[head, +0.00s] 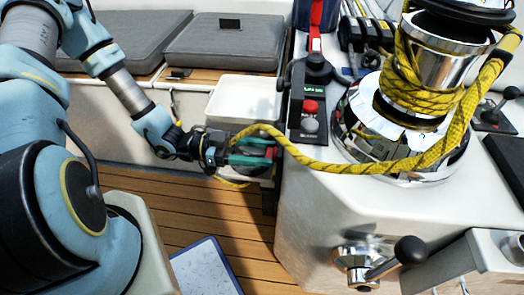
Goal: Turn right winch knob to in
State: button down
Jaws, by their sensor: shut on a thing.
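A chrome winch (437,62) stands on the white cockpit coaming at the right, with several turns of yellow rope (345,167) around its drum. The rope's free part runs left to my gripper (268,151). My gripper has green fingers and is shut on the rope, beside the coaming's left edge. A black control panel (296,92) left of the winch has a small green display, a red knob (310,106) and a grey knob (310,125). I cannot tell which knob is the right winch knob, nor read its setting.
A black ball-ended lever (411,250) sits on a chrome fitting on the coaming's front face. A white bin (245,100) stands behind my gripper. Grey cushions (222,46) lie on the far bench. A blue-edged white board (206,270) lies on the wooden floor.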

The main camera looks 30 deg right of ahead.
jog(key=shift+n, duration=0.3)
jog(key=n+p, duration=0.2)
jog(key=n, duration=0.1)
jog(key=shift+r+n, duration=0.15)
jog(key=shift+n, duration=0.25)
jog(key=n+p, duration=0.2)
jog(key=n, duration=0.2)
jog(key=shift+w, duration=0.1)
jog(key=n+p, duration=0.1)
jog(key=n, duration=0.4)
jog(key=shift+w+d, duration=0.1)
jog(key=shift+f+n+p, duration=0.2)
jog(key=shift+n+p, duration=0.55)
jog(key=shift+n, duration=1.45)
jog(key=shift+w+d, duration=0.1)
jog(key=shift+c, duration=1.4)
grip_release()
jog(key=b+v, duration=0.1)
jog(key=v, duration=0.9)
jog(key=shift+w+a, duration=0.25)
jog(key=shift+a, duration=0.05)
